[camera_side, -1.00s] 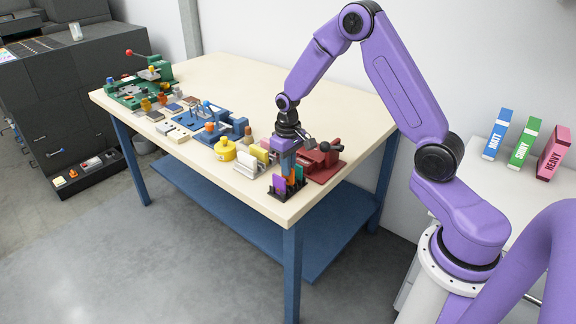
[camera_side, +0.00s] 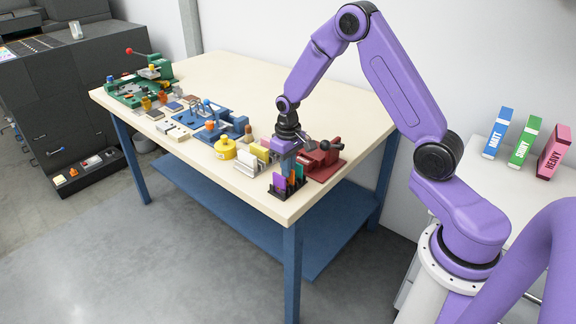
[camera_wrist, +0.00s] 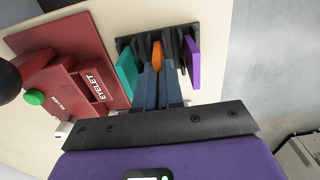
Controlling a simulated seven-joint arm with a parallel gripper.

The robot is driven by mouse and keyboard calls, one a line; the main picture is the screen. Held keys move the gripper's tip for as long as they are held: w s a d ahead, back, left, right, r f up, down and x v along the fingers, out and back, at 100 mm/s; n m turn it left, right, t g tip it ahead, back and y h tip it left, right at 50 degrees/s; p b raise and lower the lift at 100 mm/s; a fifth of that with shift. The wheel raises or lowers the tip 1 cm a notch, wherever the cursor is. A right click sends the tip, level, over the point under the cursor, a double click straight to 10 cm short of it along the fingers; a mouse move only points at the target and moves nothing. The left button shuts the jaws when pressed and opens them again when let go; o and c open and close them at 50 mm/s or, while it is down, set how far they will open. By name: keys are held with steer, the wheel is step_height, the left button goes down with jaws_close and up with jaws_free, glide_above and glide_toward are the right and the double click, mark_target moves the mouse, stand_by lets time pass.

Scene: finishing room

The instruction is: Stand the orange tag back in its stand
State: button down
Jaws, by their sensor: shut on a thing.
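A black slotted stand (camera_side: 289,192) sits near the front corner of the table; its back rim shows in the wrist view (camera_wrist: 131,41). A purple tag (camera_side: 280,182) stands in it, at the right in the wrist view (camera_wrist: 192,62). A teal tag (camera_wrist: 127,70) stands at the left there. My gripper (camera_wrist: 157,68) is shut on the orange tag (camera_wrist: 157,52), pointing down over the middle of the stand, between the other two tags. The fingers cover most of the orange tag. Whether its lower edge is seated in a slot cannot be told.
A dark red eyelet press (camera_wrist: 60,75) stands close beside the stand, also seen in the side view (camera_side: 322,158). A white and yellow card holder (camera_side: 247,168) and a yellow round pot (camera_side: 225,149) stand left of it. The table's far side is clear.

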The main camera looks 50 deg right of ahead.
steer(key=shift+f, duration=0.1)
steer(key=c, duration=1.5)
jaws_free()
steer(key=shift+c, duration=0.2)
step_height(320, 180, up, 11)
steer(key=shift+a, duration=0.1)
steer(key=s+a+r+n, duration=0.4)
steer(key=s+a+n, duration=0.2)
steer(key=s+a, duration=0.75)
steer(key=s+d+n, duration=0.2)
steer(key=s+n, duration=0.4)
steer(key=s, duration=1.2)
steer(key=shift+s+d+r+n, duration=0.15)
steer(key=shift+d+r+n, duration=0.05)
steer(key=shift+r+n, duration=0.15)
